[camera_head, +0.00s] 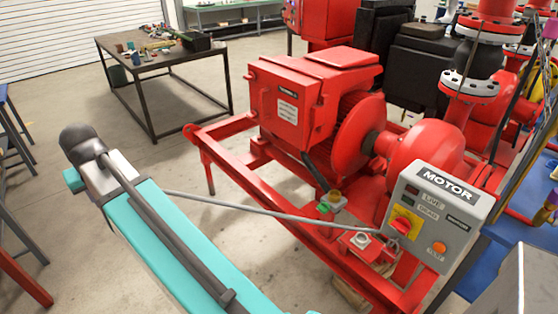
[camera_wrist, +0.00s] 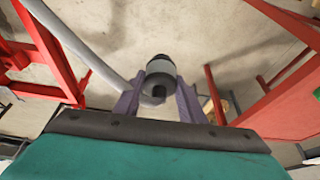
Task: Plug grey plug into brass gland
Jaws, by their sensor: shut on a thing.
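In the wrist view my gripper (camera_wrist: 159,92) is shut on the grey plug (camera_wrist: 160,70), a short grey cylinder with a dark end, held between two purple-grey fingers. Bare floor and red frame bars lie behind it. In the head view my teal arm crosses the lower left; the gripper and plug are not visible there. A small brass-yellow fitting (camera_head: 335,196), possibly the brass gland, sits on the red skid beside a green piece, below the motor. I cannot confirm which fitting is the gland, and none shows clearly in the wrist view.
The red motor (camera_head: 290,100) and grey MOTOR control box (camera_head: 436,215) stand on the red skid (camera_head: 240,165). A thin grey cable (camera_head: 280,217) runs from behind my arm to the skid. A grey hose (camera_wrist: 70,40) passes left of the plug. Floor is clear at centre left.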

